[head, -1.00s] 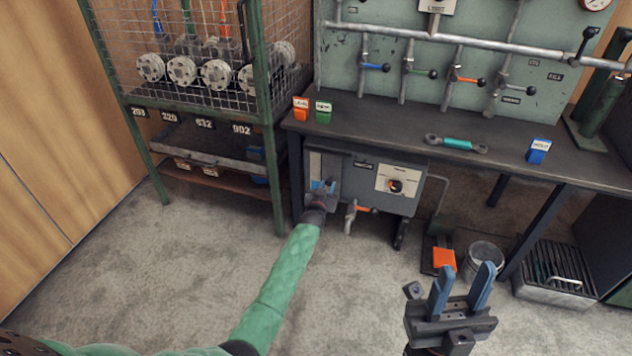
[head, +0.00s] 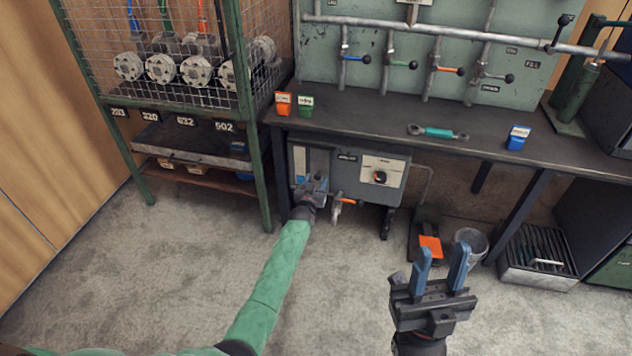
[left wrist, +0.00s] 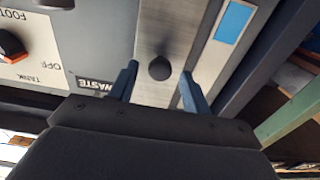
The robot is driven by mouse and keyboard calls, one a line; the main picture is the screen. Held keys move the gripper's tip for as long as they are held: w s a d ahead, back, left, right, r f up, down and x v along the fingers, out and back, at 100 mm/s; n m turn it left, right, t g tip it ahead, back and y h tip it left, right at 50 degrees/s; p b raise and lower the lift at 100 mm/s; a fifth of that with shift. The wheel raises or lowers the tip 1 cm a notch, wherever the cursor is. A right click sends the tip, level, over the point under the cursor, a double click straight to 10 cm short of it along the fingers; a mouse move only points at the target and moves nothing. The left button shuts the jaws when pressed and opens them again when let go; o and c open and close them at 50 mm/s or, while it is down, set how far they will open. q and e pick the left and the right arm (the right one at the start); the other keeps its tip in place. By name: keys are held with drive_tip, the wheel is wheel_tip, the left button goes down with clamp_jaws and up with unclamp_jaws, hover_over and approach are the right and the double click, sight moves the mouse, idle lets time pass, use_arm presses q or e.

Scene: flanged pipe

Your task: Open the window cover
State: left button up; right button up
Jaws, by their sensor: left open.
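A grey box (head: 385,195) hangs under the workbench. On its left part is a brushed-metal plate (left wrist: 165,28) with a dark round knob (left wrist: 159,68), apparently the window cover. A bright blue patch (left wrist: 232,22) shows on the metal beside it, and a little blue shows in the head view. My left gripper (head: 314,182) is at the front of the box. In the left wrist view its two fingers (left wrist: 159,72) are open, one on each side of the knob; contact cannot be told. My right gripper (head: 443,254) is open and empty, pointing up over the floor.
A valve with an orange handle (head: 348,201) sticks out just right of my left gripper. A dial panel (head: 381,170) is on the box. A green-framed cage rack (head: 258,180) stands left. A bucket (head: 471,242) and an orange pedal (head: 430,246) are on the floor.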

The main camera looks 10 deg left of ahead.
use_arm(q)
drive_tip(key=s+p, duration=0.1)
drive_tip(key=s, duration=0.6)
drive_tip(key=shift+s, duration=0.25)
use_arm(e)
drive_tip(key=w+a+f+m+g+h, duration=0.1)
drive_tip(key=w+a+f+g+h, duration=0.2)
drive_tip(key=w+f+g, duration=0.2)
drive_tip(key=shift+w+f+m, duration=0.3)
drive_tip(key=shift+w+f, duration=1.55)
drive_tip(key=shift+f, duration=1.5)
use_arm(q)
drive_tip(key=shift+a, duration=0.1)
